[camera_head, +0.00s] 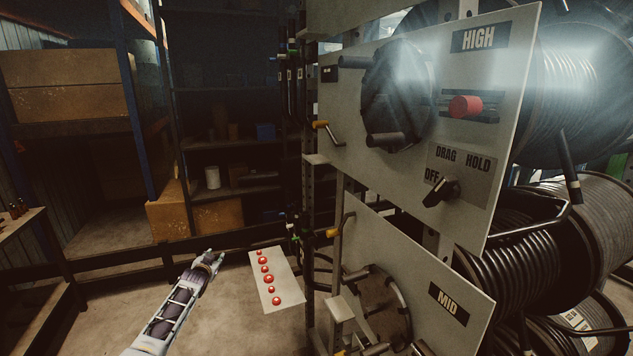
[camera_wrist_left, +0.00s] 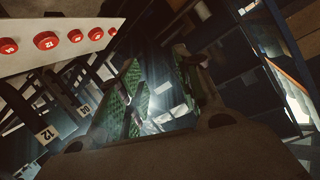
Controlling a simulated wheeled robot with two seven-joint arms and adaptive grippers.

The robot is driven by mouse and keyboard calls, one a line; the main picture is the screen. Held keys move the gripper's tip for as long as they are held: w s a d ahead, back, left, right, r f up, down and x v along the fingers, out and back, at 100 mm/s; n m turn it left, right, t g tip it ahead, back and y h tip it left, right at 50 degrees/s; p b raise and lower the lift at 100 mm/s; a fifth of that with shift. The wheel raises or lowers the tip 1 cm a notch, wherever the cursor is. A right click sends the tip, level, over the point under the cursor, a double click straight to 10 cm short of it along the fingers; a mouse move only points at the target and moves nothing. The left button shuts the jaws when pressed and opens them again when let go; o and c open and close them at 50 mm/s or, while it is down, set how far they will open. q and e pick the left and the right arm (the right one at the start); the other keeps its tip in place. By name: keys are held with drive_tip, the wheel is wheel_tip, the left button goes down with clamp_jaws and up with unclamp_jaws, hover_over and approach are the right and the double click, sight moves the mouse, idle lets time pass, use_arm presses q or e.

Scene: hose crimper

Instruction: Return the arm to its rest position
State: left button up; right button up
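My left arm comes in from the bottom left in the head view, and its gripper (camera_head: 212,261) hangs in free air left of the white button panel. In the left wrist view the two green-padded fingers of this gripper (camera_wrist_left: 155,68) stand apart with nothing held between them. No part of my right arm or right gripper shows in either view.
A white panel with red buttons (camera_head: 275,281) stands close right of my left gripper. The HIGH panel (camera_head: 345,104), with its crank and lever, and the MID panel (camera_head: 400,245) fill the right. Cable reels (camera_head: 585,85) are behind. Shelves (camera_head: 75,128) stand back left.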

use_arm(q)
drive_tip(key=s+d+f+g, duration=0.2)
drive_tip(key=s+f, duration=0.5)
drive_tip(key=f, duration=0.5)
drive_tip(key=s+d+f+g, duration=0.1)
drive_tip(key=s+d+f, duration=0.1)
drive_tip(key=s+f, duration=0.75)
drive_tip(key=s+d+f+g+h, duration=0.1)
drive_tip(key=s+d+f+g, duration=0.1)
drive_tip(key=s+f, duration=0.7)
drive_tip(key=s+d+f+g, duration=0.2)
drive_tip(key=s+f, duration=0.6)
drive_tip(key=f, duration=0.4)
drive_tip(key=s+d+f+g, duration=0.2)
drive_tip(key=s+f, duration=0.3)
drive_tip(key=s, duration=1.1)
drive_tip(key=s+d+f+g, duration=0.1)
drive_tip(key=s+f, duration=0.5)
drive_tip(key=s, duration=1)
drive_tip(key=s+d+f+g+h, duration=0.1)
drive_tip(key=s+f, duration=0.4)
drive_tip(key=s, duration=1.2)
drive_tip(key=shift+d+f+n+g, duration=0.25)
drive_tip(key=shift+d+n+g, duration=0.05)
drive_tip(key=shift+d+g, duration=0.65)
drive_tip(key=shift+o, duration=0.6)
drive_tip(key=shift+a, duration=0.1)
